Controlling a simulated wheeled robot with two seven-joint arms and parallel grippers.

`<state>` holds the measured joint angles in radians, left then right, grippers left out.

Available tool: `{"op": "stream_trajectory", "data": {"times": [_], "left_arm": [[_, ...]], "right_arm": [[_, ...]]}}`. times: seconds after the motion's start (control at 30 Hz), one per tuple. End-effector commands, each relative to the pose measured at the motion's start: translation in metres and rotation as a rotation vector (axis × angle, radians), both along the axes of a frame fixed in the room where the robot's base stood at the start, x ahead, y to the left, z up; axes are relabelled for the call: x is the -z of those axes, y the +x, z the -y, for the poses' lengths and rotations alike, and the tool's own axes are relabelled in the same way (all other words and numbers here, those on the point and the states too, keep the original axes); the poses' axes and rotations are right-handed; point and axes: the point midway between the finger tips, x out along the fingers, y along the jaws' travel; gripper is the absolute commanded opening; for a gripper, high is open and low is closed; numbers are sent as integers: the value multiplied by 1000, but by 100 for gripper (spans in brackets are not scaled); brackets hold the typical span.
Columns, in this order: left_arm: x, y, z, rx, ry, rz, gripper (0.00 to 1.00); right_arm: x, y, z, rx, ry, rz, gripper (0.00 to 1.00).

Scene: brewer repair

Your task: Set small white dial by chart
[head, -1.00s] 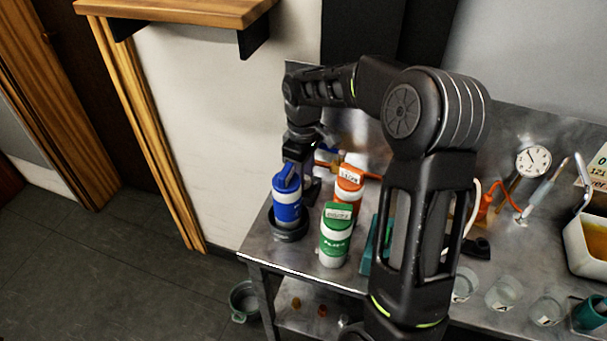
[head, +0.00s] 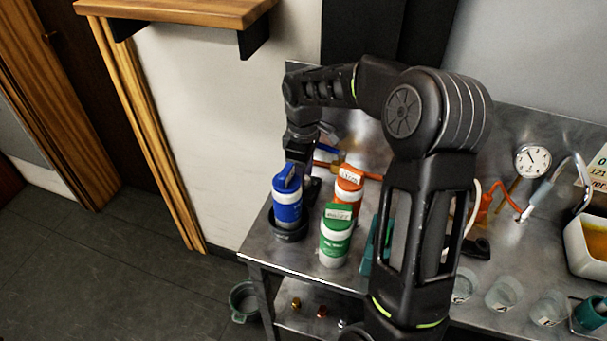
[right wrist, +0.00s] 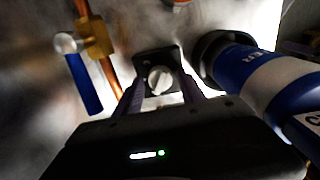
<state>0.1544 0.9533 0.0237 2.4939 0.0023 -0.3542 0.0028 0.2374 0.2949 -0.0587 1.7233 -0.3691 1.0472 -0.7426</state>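The small white dial (right wrist: 158,80) sits on a dark square plate in the right wrist view, with a slot-like mark across its face. My right gripper (right wrist: 160,90) has one finger on each side of it. Gaps show between the fingers and the dial, so it looks open around the dial without gripping it. In the head view my right gripper (head: 311,188) is low behind the blue bottle, its fingertips and the dial hidden there. A pale card with printed figures (head: 597,172) is cut off at the right edge; I cannot tell if it is the chart. My left gripper is not in view.
A blue bottle (head: 287,207) in a dark round holder stands close beside my right gripper. Green (head: 336,240) and orange (head: 348,192) capped bottles stand nearby. A blue-handled valve (right wrist: 84,85) on a copper pipe is left of the fingers. A gauge (head: 532,160) and several clear cups are farther right.

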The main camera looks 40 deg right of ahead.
Motion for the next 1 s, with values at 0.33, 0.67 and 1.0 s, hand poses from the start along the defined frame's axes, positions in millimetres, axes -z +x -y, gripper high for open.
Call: {"op": "stream_trajectory", "data": {"times": [0.33, 0.67, 1.0], "left_arm": [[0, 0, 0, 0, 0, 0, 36], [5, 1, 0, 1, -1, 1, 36], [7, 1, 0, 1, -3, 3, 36]], "right_arm": [[0, -1, 0, 1, 1, -2, 55], [-34, 1, 0, 2, 0, 2, 55], [-76, 0, 0, 0, 0, -1, 55]]}}
